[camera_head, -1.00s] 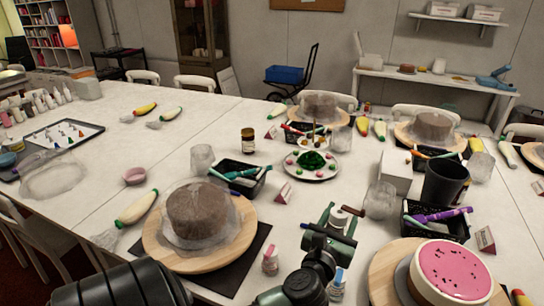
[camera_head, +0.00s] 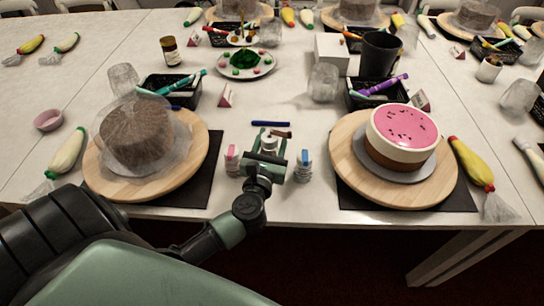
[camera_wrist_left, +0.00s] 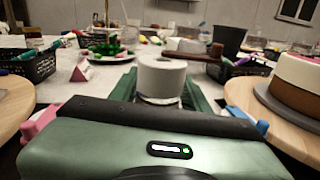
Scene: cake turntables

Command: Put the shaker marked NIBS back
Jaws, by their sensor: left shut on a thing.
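My left gripper (camera_head: 268,150) is shut on a white-topped shaker (camera_head: 269,144), low over the table between two other shakers. In the left wrist view the held shaker (camera_wrist_left: 161,78) stands upright between the green fingers. Its marking cannot be read, and I cannot tell whether its base touches the table. A pink-marked shaker (camera_head: 232,160) stands just left of the gripper and a blue-marked shaker (camera_head: 303,165) just right. My right gripper is not in view.
A wooden turntable with a covered brown cake (camera_head: 137,134) is to the left. A pink-topped cake (camera_head: 403,135) sits on a turntable to the right. A blue pen (camera_head: 270,123) lies just behind the gripper. Black trays of pens (camera_head: 171,93) and a clear cup (camera_head: 324,84) stand farther back.

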